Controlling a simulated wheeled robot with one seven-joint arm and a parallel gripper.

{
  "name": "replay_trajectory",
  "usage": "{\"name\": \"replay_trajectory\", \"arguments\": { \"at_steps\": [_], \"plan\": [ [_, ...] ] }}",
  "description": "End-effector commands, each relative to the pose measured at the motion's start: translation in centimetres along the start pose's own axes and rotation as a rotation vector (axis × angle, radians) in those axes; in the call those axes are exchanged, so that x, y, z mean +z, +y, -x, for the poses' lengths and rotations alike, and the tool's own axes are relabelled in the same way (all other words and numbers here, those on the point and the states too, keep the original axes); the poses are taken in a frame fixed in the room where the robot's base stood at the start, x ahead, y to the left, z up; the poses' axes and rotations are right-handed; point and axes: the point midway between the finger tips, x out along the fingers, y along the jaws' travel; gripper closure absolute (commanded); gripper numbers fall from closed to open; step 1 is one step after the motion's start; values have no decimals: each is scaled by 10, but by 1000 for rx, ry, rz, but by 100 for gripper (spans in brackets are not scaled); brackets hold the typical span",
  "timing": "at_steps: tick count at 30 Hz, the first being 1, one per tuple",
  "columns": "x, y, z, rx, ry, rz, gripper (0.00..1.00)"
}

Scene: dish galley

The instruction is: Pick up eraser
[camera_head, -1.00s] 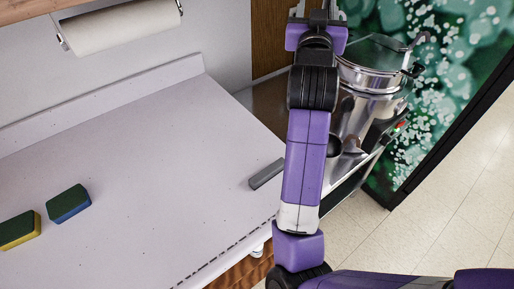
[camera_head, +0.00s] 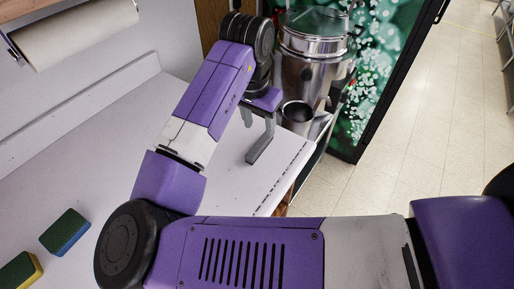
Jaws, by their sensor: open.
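The eraser (camera_head: 258,152) is a slim dark grey bar lying on the white counter (camera_head: 110,130), near its right end. My gripper (camera_head: 258,126) is above the counter at the eraser's far end, pointing down, with its two grey fingers apart. The right finger overlaps the far end of the eraser in this view. I cannot tell whether it touches the eraser. Nothing shows held between the fingers.
A blue and green sponge (camera_head: 64,232) and a yellow and green sponge (camera_head: 20,272) lie at the lower left. A paper roll (camera_head: 75,32) hangs on the wall. Metal pots (camera_head: 305,75) stand beyond the counter's right end. The counter's middle left is clear.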

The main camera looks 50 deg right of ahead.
Motion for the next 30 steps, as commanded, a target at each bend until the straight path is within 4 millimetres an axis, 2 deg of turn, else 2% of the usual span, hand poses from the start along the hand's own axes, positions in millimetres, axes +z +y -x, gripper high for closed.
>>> {"name": "replay_trajectory", "arguments": {
  "at_steps": [11,21,30],
  "plan": [
    [6,0,-30,3,-22,-3,51],
    [5,-2,-73,3,-20,-3,51],
    [5,-3,-78,1,-19,-3,51]
  ]
}}
